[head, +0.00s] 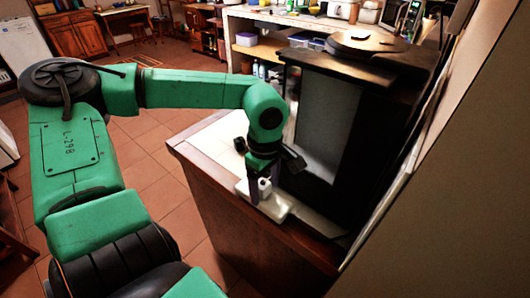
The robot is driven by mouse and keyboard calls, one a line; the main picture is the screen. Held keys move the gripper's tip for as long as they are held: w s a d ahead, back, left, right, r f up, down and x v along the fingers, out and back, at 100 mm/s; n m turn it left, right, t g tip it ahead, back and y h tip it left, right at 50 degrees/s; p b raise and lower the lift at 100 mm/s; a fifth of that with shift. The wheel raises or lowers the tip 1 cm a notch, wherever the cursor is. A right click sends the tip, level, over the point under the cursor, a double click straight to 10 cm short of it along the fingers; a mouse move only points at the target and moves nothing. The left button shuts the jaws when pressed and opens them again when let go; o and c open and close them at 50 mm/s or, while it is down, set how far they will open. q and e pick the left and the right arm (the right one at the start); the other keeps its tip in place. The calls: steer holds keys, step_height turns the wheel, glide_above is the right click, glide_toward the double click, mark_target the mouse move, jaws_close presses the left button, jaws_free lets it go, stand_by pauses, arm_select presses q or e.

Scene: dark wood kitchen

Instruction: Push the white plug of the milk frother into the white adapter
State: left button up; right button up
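My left arm, green with black joints, reaches in from the left. Its dark gripper (258,190) points down over the near end of the counter. A small white block (265,185), which looks like the plug or the adapter, shows right by the fingers. I cannot tell whether the fingers hold it or only stand beside it. A flat pale piece (275,208) lies on the counter just below the block. The frother itself and any cable cannot be made out. My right gripper is not in view.
The counter (205,148) has a pale top with a wooden edge and is clear to the left of the gripper. A tall dark cabinet-like unit (325,120) stands close on the right. A wall (460,190) fills the far right. Tiled floor (150,170) lies to the left.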

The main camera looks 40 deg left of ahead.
arm_select(q)
step_height(320, 180, up, 15)
steer(key=shift+f+b, duration=0.2)
steer(key=shift+b, duration=0.2)
steer(key=shift+f, duration=0.1)
stand_by(0.6)
